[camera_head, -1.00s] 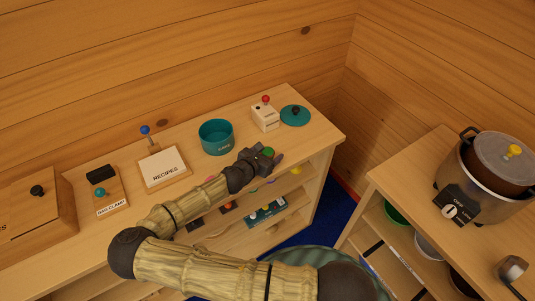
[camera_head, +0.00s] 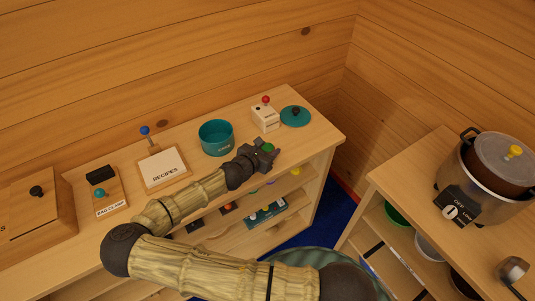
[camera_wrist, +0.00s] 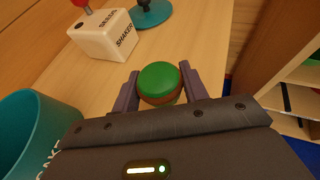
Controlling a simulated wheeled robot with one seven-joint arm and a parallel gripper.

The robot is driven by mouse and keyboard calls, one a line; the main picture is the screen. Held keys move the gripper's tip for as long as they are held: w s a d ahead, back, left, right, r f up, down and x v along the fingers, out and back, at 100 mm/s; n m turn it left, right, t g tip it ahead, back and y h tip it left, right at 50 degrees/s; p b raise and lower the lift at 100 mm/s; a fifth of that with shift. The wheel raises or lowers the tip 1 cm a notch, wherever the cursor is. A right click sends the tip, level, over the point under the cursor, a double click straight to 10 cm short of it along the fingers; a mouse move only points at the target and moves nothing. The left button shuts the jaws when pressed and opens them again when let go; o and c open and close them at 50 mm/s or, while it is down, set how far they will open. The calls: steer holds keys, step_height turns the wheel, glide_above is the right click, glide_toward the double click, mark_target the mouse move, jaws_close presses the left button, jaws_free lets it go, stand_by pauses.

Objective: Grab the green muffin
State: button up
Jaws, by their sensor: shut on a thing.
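The green muffin (camera_wrist: 159,80) has a round green top and a brown-red side. In the wrist view it sits between the two fingers of my gripper (camera_wrist: 160,88), which is shut on it.
A teal bowl (camera_head: 216,138) stands just left of my gripper. A white shaker box (camera_head: 265,117) with a red knob and a teal lid (camera_head: 295,116) stand behind it. A recipes stand (camera_head: 163,168) is farther left. A pot (camera_head: 489,172) stands on the right-hand cabinet.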

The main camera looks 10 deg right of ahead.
mark_target(267, 146)
step_height(267, 146, up, 8)
steer(key=shift+f+b, duration=0.15)
steer(key=shift+b, duration=0.15)
stand_by(0.6)
